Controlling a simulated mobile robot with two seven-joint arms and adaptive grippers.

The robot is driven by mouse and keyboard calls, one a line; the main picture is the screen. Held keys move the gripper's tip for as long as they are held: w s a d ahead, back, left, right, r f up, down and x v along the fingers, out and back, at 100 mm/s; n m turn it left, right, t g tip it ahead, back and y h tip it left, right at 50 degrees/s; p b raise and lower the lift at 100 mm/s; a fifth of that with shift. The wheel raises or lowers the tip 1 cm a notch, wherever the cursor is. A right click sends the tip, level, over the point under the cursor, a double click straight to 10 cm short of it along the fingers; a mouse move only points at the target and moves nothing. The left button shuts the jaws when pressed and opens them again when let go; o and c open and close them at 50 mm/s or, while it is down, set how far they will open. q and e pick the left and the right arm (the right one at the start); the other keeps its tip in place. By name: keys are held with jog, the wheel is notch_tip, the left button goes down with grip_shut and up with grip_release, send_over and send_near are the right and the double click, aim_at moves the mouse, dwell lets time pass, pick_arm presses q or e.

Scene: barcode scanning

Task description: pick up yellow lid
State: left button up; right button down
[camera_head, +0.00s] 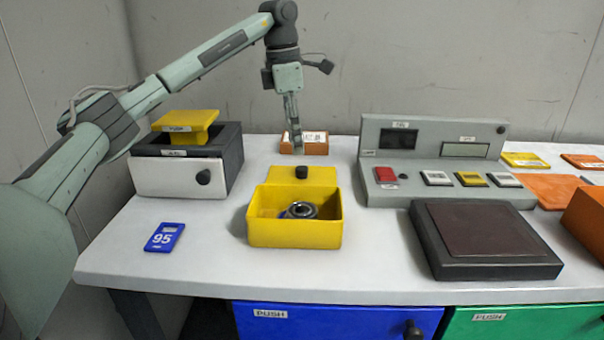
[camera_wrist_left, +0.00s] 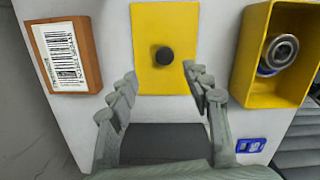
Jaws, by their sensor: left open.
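The yellow lid (camera_head: 316,173) with a black knob lies flat on the table, just behind the open yellow box (camera_head: 295,234). In the left wrist view the lid (camera_wrist_left: 150,80) shows whole, with its knob near the middle. My left gripper (camera_head: 296,148) points down over the table behind the lid. In the left wrist view its two fingers (camera_wrist_left: 163,86) are spread to either side of the lid's near end, with nothing between them that they hold. My right gripper is not in view.
An orange box (camera_head: 316,148) with a barcode stands close to my left gripper. The yellow box holds a metal bearing (camera_head: 300,210). A grey console (camera_head: 430,165) and dark scale (camera_head: 490,245) are to the right, a drawer unit (camera_head: 178,178) and blue tag (camera_head: 165,237) to the left.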

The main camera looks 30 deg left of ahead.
aim_at(302, 168)
pick_arm(q)
jog(key=f, duration=0.3)
jog(key=d+f, duration=0.1)
jog(key=f, duration=0.2)
jog(key=shift+d, duration=0.2)
jog(key=shift+c, duration=0.5)
grip_shut()
